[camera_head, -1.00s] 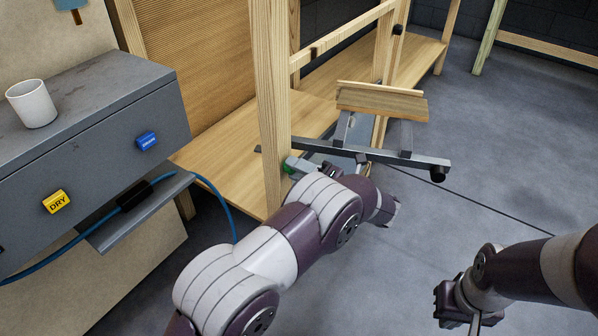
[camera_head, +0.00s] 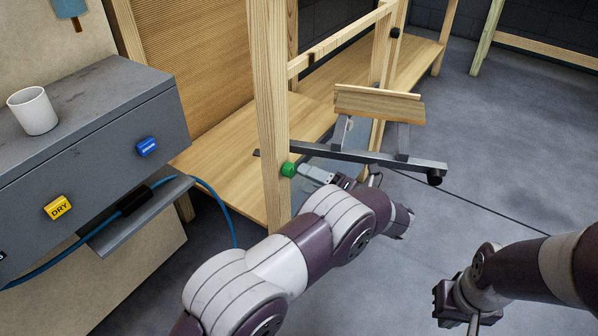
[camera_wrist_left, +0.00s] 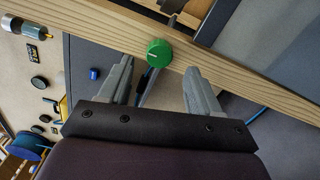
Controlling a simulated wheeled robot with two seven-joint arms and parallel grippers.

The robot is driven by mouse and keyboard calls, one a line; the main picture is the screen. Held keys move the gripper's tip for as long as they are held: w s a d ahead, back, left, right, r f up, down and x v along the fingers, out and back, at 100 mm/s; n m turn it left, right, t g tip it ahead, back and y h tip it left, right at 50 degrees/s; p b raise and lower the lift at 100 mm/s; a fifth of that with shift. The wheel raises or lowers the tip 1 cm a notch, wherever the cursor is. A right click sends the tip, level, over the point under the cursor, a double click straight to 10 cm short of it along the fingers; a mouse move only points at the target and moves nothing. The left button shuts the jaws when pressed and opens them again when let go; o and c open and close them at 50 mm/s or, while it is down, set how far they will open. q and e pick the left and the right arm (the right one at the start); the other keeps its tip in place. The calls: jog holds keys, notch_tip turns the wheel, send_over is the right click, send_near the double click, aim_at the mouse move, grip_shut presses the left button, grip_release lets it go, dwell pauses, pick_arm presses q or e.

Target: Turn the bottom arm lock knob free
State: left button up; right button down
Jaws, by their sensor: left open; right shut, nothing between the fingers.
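The green knob (camera_head: 289,170) sits on the upright wooden post (camera_head: 270,120), low down by the dark metal arm (camera_head: 365,156). In the left wrist view the green knob (camera_wrist_left: 159,53) shows a pale mark on its face. My left gripper (camera_head: 306,172) is just right of the knob, with a finger pointing at it. In the left wrist view my left gripper (camera_wrist_left: 158,66) is open, with the knob ahead of the gap between its fingertips; contact is not visible. My right gripper (camera_head: 461,306) is shut and empty at the lower right, over the floor, away from the knob.
A grey cabinet (camera_head: 85,140) with a yellow DRY button (camera_head: 58,207), a blue button (camera_head: 147,146) and a white mug (camera_head: 33,110) stands left. A wooden block (camera_head: 380,104) rests above the metal arm. A blue hose (camera_head: 222,205) hangs between cabinet and post. Floor at right is clear.

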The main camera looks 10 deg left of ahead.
pick_arm(q)
jog(key=p+v, duration=0.1)
jog(key=v, duration=0.8)
jog(key=shift+p, duration=0.4)
